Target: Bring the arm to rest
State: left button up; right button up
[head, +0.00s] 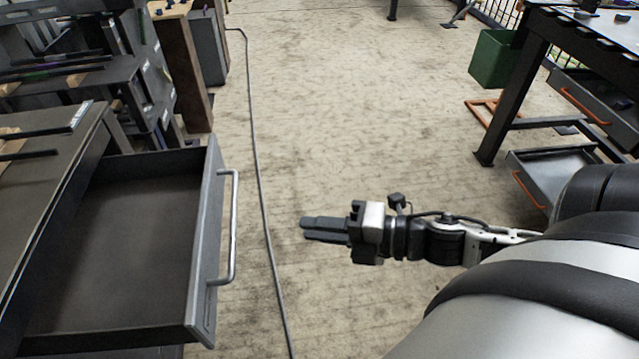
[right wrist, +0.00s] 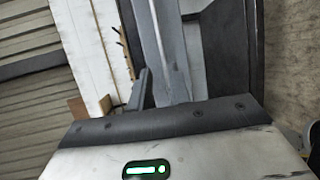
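My right gripper (head: 322,230) is over the open floor in the middle of the head view. Its two dark fingers point left and lie close together, with nothing visible between them. The fingertips are apart from the handle (head: 233,228) of an open drawer to their left. My right arm (head: 450,240) reaches in from the lower right. The right wrist view shows the gripper's body with a green light (right wrist: 146,169) at the bottom. My left gripper is in neither view.
The grey drawer (head: 207,245) is pulled out from the left workbench (head: 60,190) and looks empty. A cable (head: 257,165) runs along the floor. A dark table (head: 520,90) with open drawers and a green bin (head: 495,58) stand at the right. The floor between is free.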

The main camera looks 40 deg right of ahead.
dwell(0.4)
pick_arm(q)
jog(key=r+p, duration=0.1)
jog(key=p, duration=0.1)
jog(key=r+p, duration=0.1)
jog(key=p, duration=0.2)
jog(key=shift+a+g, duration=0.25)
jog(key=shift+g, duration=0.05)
pick_arm(e)
jog(key=s+a+f+m+g+h, duration=0.1)
jog(key=a+f+m+h, duration=0.1)
jog(key=m, duration=1)
jog(key=s+a+f+m+g+h, duration=0.1)
jog(key=a+m, duration=0.5)
jog(key=m, duration=0.6)
notch_tip(320, 180, down, 2)
jog(key=s+h, duration=0.1)
jog(key=h, duration=0.2)
jog(key=shift+a, duration=0.4)
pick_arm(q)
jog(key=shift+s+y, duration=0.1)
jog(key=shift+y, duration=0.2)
pick_arm(e)
jog(key=shift+w+f, duration=0.1)
